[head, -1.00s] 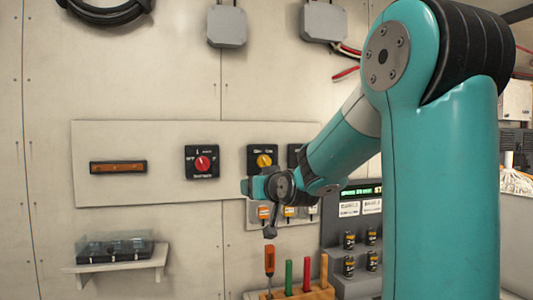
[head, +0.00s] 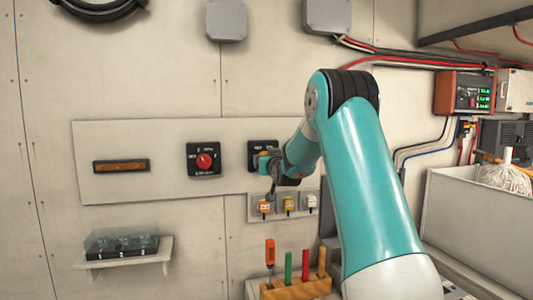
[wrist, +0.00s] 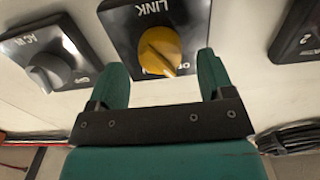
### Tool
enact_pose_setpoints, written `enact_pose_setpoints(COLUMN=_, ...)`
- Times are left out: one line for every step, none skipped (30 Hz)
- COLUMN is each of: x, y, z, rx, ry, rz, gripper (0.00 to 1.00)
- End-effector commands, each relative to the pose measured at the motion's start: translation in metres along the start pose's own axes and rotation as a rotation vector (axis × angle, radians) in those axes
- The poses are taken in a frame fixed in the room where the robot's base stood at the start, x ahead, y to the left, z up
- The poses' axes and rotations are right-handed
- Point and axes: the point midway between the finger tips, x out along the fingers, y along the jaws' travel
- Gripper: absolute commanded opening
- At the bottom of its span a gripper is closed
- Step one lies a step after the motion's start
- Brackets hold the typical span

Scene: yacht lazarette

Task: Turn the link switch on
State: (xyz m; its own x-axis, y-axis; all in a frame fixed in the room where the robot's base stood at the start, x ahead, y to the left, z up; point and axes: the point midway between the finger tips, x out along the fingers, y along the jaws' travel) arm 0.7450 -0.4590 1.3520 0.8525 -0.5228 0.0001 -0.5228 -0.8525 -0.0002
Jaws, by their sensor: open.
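The link switch is a black square plate lettered LINK (wrist: 120,25) with a yellow rotary knob (wrist: 158,50), upside down in the wrist view. In the head view its plate (head: 254,147) is partly hidden behind my arm. My gripper (wrist: 161,75) is open, with one teal finger on each side of the knob. It looks empty, and I cannot tell whether the fingers touch the knob. Part of the lettering by the knob is hidden, so its setting is hard to read. In the head view my gripper (head: 268,165) is at the switch.
A grey-knobbed AC IN switch (wrist: 48,68) is left of the link switch in the wrist view; another black plate (wrist: 298,35) is at right. The head view shows a red-knobbed switch (head: 204,160), small breakers (head: 289,204) below, and a tool rack (head: 295,288).

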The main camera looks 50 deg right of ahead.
Motion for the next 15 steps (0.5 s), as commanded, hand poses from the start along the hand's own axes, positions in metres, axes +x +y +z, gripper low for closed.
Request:
enact_pose_setpoints(x=0.007, y=0.000, z=-0.003, rx=0.000, ry=0.000, rz=-0.001, gripper=0.74)
enact_pose_setpoints(x=0.010, y=0.000, z=-0.002, rx=0.000, ry=-0.001, rz=-0.001, gripper=0.74)
enact_pose_setpoints(x=0.013, y=0.000, z=-0.002, rx=0.000, ry=0.000, rz=-0.001, gripper=0.74)
enact_pose_setpoints(x=0.015, y=0.000, z=-0.002, rx=0.000, ry=0.000, rz=-0.001, gripper=0.74)
enact_pose_setpoints(x=0.017, y=0.000, z=-0.001, rx=0.000, ry=-0.001, rz=-0.001, gripper=0.74)
enact_pose_setpoints(x=0.019, y=0.000, z=-0.001, rx=0.000, ry=-0.001, rz=-0.001, gripper=0.74)
enact_pose_setpoints(x=0.020, y=0.000, z=0.000, rx=0.000, ry=0.000, rz=-0.001, gripper=0.74)
enact_pose_setpoints(x=0.020, y=0.000, z=0.000, rx=0.000, ry=0.000, rz=-0.001, gripper=0.74)
enact_pose_setpoints(x=0.021, y=0.000, z=0.000, rx=0.000, ry=0.000, rz=-0.001, gripper=0.74)
enact_pose_setpoints(x=0.021, y=0.000, z=0.000, rx=0.000, ry=0.000, rz=-0.001, gripper=0.74)
enact_pose_setpoints(x=0.021, y=0.000, z=0.000, rx=0.000, ry=0.000, rz=-0.001, gripper=0.74)
enact_pose_setpoints(x=0.021, y=0.000, z=0.001, rx=0.000, ry=0.000, rz=-0.001, gripper=0.74)
enact_pose_setpoints(x=0.021, y=0.000, z=0.001, rx=0.000, ry=0.000, rz=-0.001, gripper=0.74)
enact_pose_setpoints(x=0.021, y=0.000, z=0.001, rx=0.000, ry=0.000, rz=0.000, gripper=0.74)
enact_pose_setpoints(x=0.021, y=0.000, z=0.001, rx=0.000, ry=0.000, rz=0.000, gripper=0.74)
